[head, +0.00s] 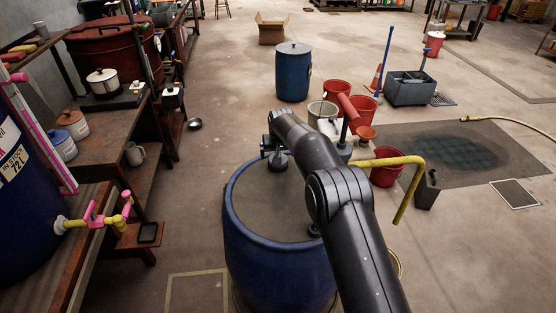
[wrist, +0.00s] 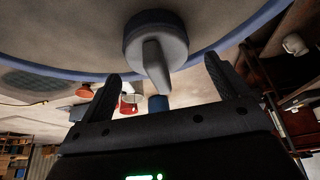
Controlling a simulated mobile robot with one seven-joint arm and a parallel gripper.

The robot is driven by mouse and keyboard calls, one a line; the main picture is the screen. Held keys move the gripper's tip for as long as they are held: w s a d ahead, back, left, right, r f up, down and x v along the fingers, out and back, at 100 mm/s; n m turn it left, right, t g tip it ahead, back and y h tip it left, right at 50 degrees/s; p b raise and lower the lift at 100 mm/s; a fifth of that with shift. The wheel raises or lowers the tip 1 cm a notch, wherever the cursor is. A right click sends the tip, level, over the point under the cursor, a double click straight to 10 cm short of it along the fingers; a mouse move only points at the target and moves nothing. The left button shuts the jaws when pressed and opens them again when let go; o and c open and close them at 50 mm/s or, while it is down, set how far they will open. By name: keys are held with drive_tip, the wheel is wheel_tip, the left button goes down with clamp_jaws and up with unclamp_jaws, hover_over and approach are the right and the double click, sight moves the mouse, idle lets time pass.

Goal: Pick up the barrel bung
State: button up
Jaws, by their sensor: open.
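The barrel bung (wrist: 155,42) is a grey round plug with an upright flat tab, on the top of a blue barrel (head: 262,262). In the head view the bung (head: 278,164) sits near the far side of the grey lid, partly hidden by my gripper (head: 274,154). In the wrist view the two dark fingers of my gripper (wrist: 161,70) are apart, one on each side of the tab's line. The tab points towards the gap between them. I see no contact, and nothing is held.
A small dark fitting (head: 314,230) on the lid is partly covered by my arm. A yellow bent pipe (head: 402,180) and red buckets (head: 336,91) stand to the right. A wooden bench (head: 105,150) runs along the left. Floor between bench and barrel is mostly clear.

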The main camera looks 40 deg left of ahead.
drive_tip(key=shift+w+a+f, duration=0.1)
drive_tip(key=shift+w+f, duration=0.05)
drive_tip(key=shift+f, duration=0.3)
drive_tip(key=shift+c, duration=0.3)
drive_tip(key=c, duration=1)
